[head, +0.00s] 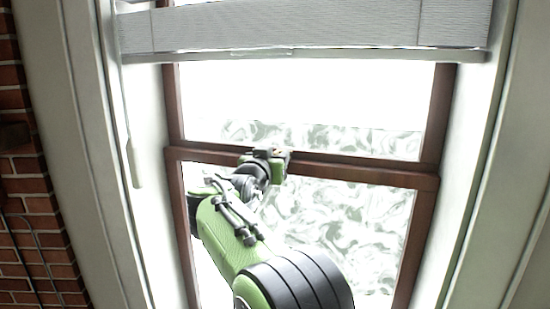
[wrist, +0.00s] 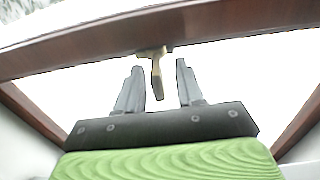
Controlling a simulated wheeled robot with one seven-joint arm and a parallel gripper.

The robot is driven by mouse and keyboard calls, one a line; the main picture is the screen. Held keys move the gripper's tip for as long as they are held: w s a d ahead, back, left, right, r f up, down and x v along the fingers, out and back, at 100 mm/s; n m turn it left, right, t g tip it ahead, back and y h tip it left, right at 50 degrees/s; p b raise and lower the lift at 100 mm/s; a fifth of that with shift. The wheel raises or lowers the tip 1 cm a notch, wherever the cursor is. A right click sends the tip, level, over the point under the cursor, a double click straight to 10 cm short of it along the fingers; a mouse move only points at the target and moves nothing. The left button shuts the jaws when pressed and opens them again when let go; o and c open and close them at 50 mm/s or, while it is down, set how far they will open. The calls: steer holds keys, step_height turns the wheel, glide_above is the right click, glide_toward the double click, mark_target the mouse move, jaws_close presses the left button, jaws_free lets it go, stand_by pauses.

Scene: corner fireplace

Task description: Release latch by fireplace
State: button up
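The latch (wrist: 157,75) is a small brass-coloured lever on the brown wooden window rail (wrist: 230,22). In the wrist view it hangs down from the rail, between the tips of my gripper (wrist: 159,88). The two grey fingers are apart, with a gap on each side of the latch, and I see no contact. In the head view my gripper (head: 268,153) is at the window's middle rail (head: 345,170), left of its centre. There my own arm and gripper hide most of the latch.
A pale blind (head: 300,28) covers the window's top. A wand (head: 132,160) hangs at the left by the white frame. A brick wall (head: 30,190) stands at the far left. The glass below the rail is right behind my arm.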

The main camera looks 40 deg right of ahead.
steer(key=b+v, duration=0.3)
steer(key=v, duration=1.2)
steer(key=shift+s+a+b, duration=0.25)
steer(key=shift+a+b, duration=0.05)
steer(key=shift+b, duration=0.1)
steer(key=s+a+f+n+g+y, duration=0.1)
steer(key=s+a+f+n+y, duration=0.3)
steer(key=f, duration=0.5)
steer(key=s+a+f+n+g+y, duration=0.1)
steer(key=s+a+f+n+y, duration=0.2)
steer(key=s+f, duration=0.6)
steer(key=s+a+f+n+g+y, duration=0.2)
steer(key=s+a+f+n+y, duration=0.2)
steer(key=s+a+f+y, duration=0.3)
step_height(320, 180, down, 2)
steer(key=shift+s+a+f+n+y, duration=0.1)
steer(key=shift+s+a+n+y, duration=0.15)
steer(key=shift+y, duration=0.35)
steer(key=shift+w+d, duration=0.1)
